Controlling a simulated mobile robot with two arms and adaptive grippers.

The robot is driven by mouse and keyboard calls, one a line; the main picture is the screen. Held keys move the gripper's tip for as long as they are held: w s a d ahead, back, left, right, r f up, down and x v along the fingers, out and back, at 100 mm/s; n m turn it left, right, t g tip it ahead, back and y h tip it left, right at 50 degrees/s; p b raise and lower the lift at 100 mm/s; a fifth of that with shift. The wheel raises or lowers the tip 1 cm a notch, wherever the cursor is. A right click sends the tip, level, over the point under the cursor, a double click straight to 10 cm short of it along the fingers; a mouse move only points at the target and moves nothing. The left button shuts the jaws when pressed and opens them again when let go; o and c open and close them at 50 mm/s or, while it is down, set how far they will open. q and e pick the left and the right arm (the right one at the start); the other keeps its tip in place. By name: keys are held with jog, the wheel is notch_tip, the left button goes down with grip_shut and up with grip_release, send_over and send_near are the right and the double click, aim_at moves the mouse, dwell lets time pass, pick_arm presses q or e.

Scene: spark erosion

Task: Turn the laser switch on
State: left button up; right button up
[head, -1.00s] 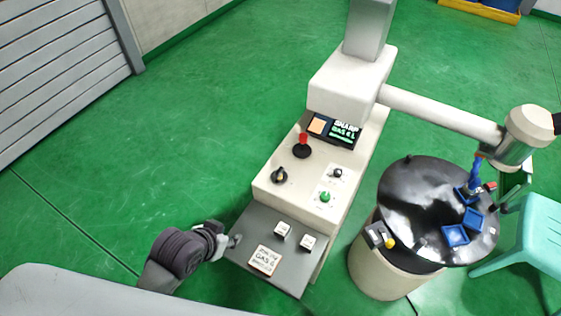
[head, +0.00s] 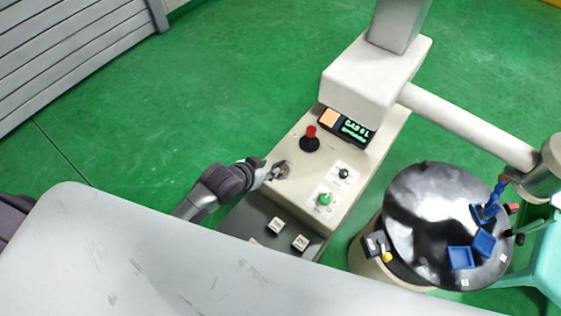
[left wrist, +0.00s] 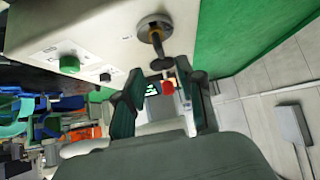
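A control machine's pale panel (head: 262,200) carries a turning switch with a round metal base (head: 283,169). In the left wrist view this switch (left wrist: 154,28) has a short dark lever pointing toward my fingers. I cannot read a label naming it as the laser switch. My left gripper (head: 270,174) is at this switch. In the left wrist view its two fingers (left wrist: 160,68) are apart, with the lever's end between the tips; contact cannot be told. The right gripper is not in view.
The panel also has a red-topped knob (head: 310,136), a green knob (head: 324,199), a small black knob (head: 343,173) and a lit screen (head: 355,130). A black-topped drum (head: 430,205) stands to the right. Green floor (head: 230,90) is clear on the left.

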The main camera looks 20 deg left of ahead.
aim_at(280, 164)
pick_arm(q)
jog(key=x, duration=0.8)
jog(key=shift+w, duration=0.15)
jog(key=shift+w+d+f, duration=0.1)
jog(key=shift+w+f, duration=0.05)
jog(key=shift+f, duration=0.05)
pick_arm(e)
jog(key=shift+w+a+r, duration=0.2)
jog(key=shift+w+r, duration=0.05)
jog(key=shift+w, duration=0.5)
pick_arm(q)
grip_shut()
